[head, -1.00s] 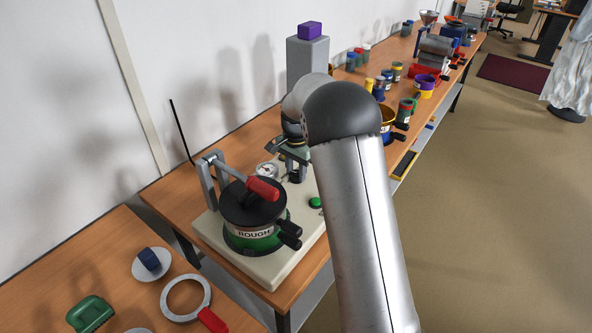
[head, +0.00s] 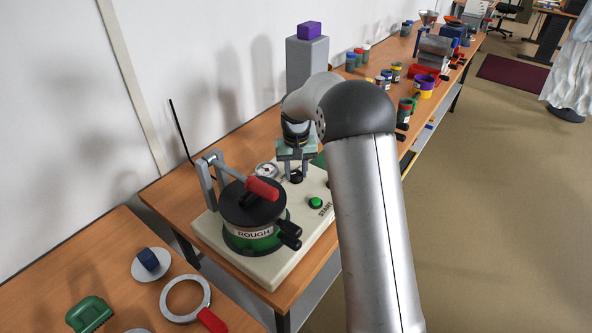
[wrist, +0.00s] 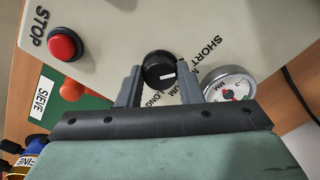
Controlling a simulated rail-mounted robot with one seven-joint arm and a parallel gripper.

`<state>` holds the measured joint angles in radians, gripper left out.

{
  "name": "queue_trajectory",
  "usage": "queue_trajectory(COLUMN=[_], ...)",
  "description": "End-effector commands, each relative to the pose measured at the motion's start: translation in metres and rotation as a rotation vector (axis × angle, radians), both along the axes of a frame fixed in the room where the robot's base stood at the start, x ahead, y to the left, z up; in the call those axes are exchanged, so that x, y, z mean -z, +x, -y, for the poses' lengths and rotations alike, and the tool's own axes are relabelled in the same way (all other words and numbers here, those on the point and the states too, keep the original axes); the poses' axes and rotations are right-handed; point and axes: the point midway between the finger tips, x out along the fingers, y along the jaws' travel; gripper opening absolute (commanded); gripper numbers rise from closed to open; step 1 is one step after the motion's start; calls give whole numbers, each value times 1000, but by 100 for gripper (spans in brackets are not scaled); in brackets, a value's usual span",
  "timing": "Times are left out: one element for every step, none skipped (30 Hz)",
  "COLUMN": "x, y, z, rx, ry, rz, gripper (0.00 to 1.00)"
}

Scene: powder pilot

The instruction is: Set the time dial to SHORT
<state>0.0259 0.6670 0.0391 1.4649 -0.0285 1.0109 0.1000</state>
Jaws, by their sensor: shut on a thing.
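The time dial is a black round knob (wrist: 158,66) with a white pointer mark, set in a cream panel. It also shows in the head view (head: 296,177), just below the fingers. SHORT, MEDIUM and LONG are printed around it, with MEDIUM partly covered by a finger. The white mark points down and right in the wrist view, roughly toward MEDIUM. My gripper (wrist: 156,84) has its two grey fingers on either side of the knob and is shut on it. In the head view my gripper (head: 296,166) points down over the machine.
A pressure gauge (wrist: 230,86) sits close beside the right finger. A red STOP button (wrist: 64,43) and green START button (head: 316,203) are on the panel. The ROUGH pot (head: 253,232) with its red-handled lever stands nearby; a grey column (head: 307,65) rises behind.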

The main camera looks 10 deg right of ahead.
Motion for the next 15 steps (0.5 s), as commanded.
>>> queue_trajectory(x=[-1, -1, -1, -1, -1, -1, -1, -1, -1, -1, -1, -1, -1, -1, -1], y=[0, 0, 0, 0, 0, 0, 0, 1, 1, 1, 1, 1, 1, 1, 1], z=[1, 1, 1, 1, 0, 0, 0, 0, 0, 0, 0, 0, 0, 0, 0], rx=[-20, -31, -44, -53, -61, -69, -75, -80, -86, -89, -91, -94, -95, -95, -96], ry=[0, 0, 0, 0, 0, 0, 0, 0, 0, 0, 0, 0, 0, 0, 0], rz=[2, 2, 2, 2, 2, 2, 2, 2, 2, 2, 2, 2, 2, 3, 3], gripper=[10, 10, 10, 10, 10, 10, 10, 10, 10, 10, 10, 10, 10, 10, 10])
